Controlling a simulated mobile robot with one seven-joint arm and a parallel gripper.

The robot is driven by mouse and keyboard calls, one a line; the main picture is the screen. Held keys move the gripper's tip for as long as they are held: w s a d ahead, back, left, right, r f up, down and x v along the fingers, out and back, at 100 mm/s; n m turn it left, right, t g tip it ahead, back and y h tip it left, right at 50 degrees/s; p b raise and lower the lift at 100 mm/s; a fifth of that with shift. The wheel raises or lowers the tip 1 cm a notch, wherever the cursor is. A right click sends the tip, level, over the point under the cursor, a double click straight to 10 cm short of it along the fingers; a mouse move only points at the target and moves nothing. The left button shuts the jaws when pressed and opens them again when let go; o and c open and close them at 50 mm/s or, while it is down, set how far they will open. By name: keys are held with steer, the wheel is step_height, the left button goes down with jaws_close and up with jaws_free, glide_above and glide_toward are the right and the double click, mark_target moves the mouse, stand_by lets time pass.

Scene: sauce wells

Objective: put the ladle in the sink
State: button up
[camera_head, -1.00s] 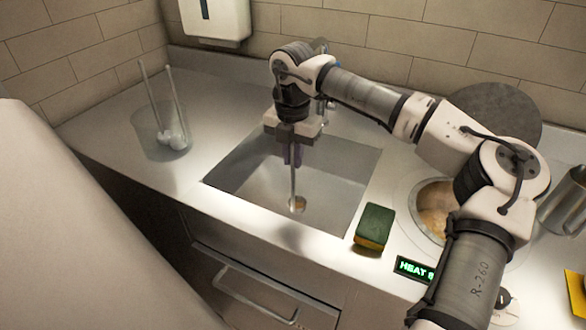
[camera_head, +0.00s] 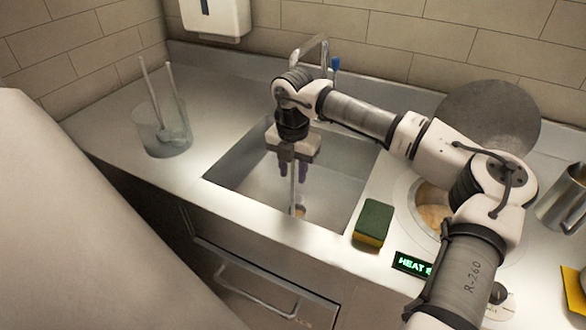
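The ladle (camera_head: 292,191) is inside the sink (camera_head: 345,165). Its thin grey handle stands nearly upright, and a small brownish round patch shows at its lower end; I cannot tell whether that is the ladle's bowl or the drain. My gripper (camera_head: 293,172) points down over the sink.
A green and yellow sponge (camera_head: 373,223) lies right of the sink. A clear container (camera_head: 162,135) with ladles stands to the left. A faucet (camera_head: 318,48) rises behind my wrist. A sauce well (camera_head: 432,205) and a metal pitcher (camera_head: 562,197) are at the right.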

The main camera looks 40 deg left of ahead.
step_height(320, 180, up, 12)
steer(key=shift+r+b, duration=0.2)
steer(key=shift+b, duration=0.75)
steer(key=shift+s+f, duration=0.1)
